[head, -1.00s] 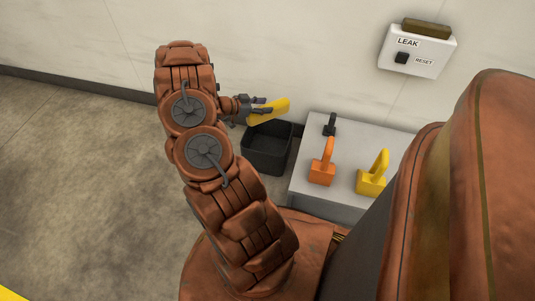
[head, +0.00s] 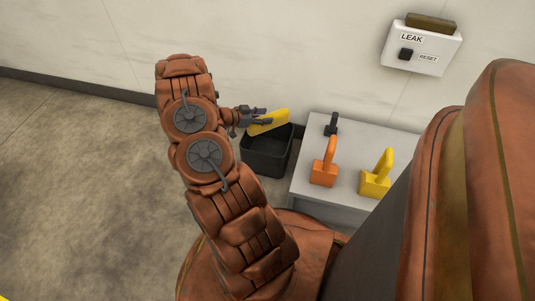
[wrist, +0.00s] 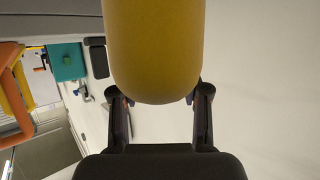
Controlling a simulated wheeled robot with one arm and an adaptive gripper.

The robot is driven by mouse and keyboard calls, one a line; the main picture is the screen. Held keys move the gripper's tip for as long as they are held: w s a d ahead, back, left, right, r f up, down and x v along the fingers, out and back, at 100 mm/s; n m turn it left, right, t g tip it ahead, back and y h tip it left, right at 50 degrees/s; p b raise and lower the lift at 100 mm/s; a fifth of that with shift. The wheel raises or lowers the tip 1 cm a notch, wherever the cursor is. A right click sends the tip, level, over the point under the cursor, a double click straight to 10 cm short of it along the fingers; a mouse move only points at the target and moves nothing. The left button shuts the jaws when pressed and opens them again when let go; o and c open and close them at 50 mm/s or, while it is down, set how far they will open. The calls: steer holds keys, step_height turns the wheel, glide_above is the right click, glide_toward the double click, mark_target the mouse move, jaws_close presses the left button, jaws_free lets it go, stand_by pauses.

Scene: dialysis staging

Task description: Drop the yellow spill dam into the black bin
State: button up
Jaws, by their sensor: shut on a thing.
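The yellow spill dam (head: 268,122) is a long bar with a rounded end. My gripper (head: 258,116) is shut on it and holds it above the black bin (head: 265,165), over the bin's rear left part. In the wrist view the dam (wrist: 153,50) fills the upper middle, between the two fingers of my gripper (wrist: 160,98). The bin is open at the top and stands on the floor against the wall, left of a grey table. The bin's floor is dark and hard to make out.
The grey table (head: 310,192) bears an orange handled block (head: 323,172), a yellow handled block (head: 376,182) and a small black item (head: 331,125). A white LEAK box (head: 420,50) with a RESET button hangs on the wall. Open floor (head: 90,180) lies to the left.

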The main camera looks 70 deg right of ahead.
steer(key=o, duration=1.3)
steer(key=v, duration=1.2)
